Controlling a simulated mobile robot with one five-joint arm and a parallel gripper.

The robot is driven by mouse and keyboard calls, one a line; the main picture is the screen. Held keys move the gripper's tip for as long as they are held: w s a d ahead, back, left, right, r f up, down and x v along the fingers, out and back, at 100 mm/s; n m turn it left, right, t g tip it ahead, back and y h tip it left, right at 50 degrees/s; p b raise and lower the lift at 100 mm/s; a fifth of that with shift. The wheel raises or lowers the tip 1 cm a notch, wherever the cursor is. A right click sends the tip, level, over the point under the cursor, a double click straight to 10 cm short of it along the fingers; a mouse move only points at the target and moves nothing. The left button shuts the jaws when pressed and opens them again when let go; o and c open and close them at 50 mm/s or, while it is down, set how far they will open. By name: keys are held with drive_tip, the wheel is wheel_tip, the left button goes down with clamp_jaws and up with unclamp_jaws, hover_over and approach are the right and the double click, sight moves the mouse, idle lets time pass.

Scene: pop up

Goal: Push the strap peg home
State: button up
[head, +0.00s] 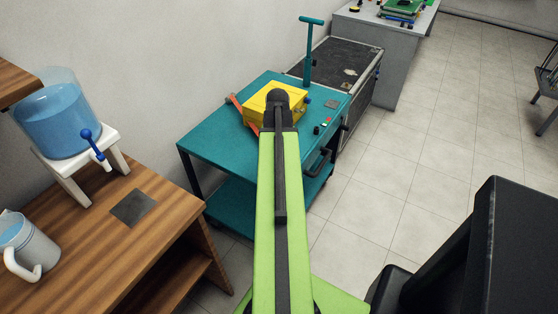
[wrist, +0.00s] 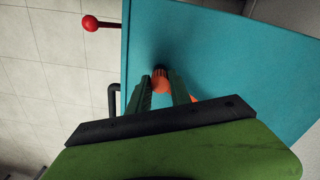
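The head view shows an orange strap (head: 235,101) at the left side of a yellow box (head: 261,100) on the teal cart. In the wrist view my gripper (wrist: 159,77) points at the teal top, its two green fingers apart. A rounded orange piece (wrist: 160,85) with a dark ribbed end (wrist: 160,70) shows between the fingertips. I cannot tell whether this is the strap peg, or whether the fingers touch it. More orange shows behind the right finger. In the head view my green arm hides the gripper and part of the cart.
A red knob (wrist: 90,23) sticks out past the cart edge. A wooden bench (head: 90,240) stands left, a black case (head: 345,65) behind.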

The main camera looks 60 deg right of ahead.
clamp_jaws()
wheel_tip(320, 180, up, 5)
drive_tip(key=p, duration=0.5)
drive_tip(key=shift+r, duration=0.1)
drive_tip(key=shift+s+f, duration=0.1)
drive_tip(key=shift+f, duration=0.1)
